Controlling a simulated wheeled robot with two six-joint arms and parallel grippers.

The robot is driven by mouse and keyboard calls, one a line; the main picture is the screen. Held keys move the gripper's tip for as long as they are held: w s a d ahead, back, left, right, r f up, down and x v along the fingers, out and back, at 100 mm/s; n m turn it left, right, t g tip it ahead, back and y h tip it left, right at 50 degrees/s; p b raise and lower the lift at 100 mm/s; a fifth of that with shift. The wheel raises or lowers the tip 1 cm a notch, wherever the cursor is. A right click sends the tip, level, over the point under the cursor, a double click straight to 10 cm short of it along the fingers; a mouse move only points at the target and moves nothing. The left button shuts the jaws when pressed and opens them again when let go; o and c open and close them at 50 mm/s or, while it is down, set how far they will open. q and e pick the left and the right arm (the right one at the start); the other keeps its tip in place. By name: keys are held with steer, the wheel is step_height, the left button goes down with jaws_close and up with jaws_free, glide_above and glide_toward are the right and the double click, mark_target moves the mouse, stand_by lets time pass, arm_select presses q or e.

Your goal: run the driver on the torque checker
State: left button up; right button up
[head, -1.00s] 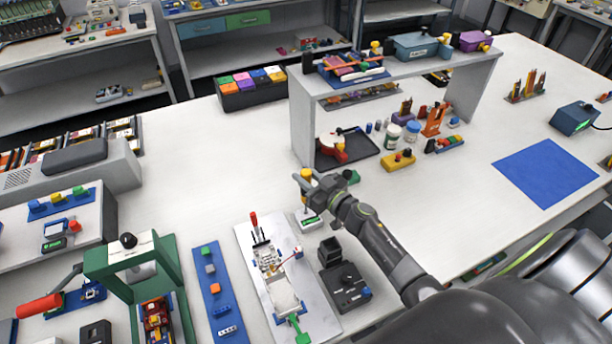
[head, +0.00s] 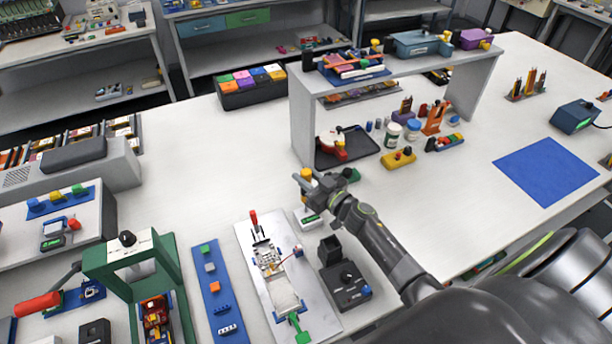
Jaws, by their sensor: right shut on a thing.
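The torque checker (head: 309,219) is a small pale box with a green display. It sits on the white bench, just right of the metal work plate. My right gripper (head: 308,188) is directly above it, shut on the driver, whose yellow top (head: 306,173) sticks up above the fingers. The driver looks about upright. Its lower end is largely hidden by the gripper, so I cannot tell whether the tip touches the checker. My left gripper is not in view.
A metal plate (head: 250,238) with a clamp fixture stands left of the checker, and a black box with a knob (head: 349,293) stands below it. A green press (head: 170,252) is at the left. A grey shelf (head: 301,125) rises behind my gripper.

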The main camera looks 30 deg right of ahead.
steer(key=shift+f, duration=0.1)
steer(key=shift+s+f, duration=0.1)
steer(key=shift+f, duration=0.05)
stand_by(0.7)
step_height(320, 180, up, 5)
steer(key=p, duration=0.6)
steer(key=shift+r+p, duration=0.6)
steer(key=shift+r, duration=0.55)
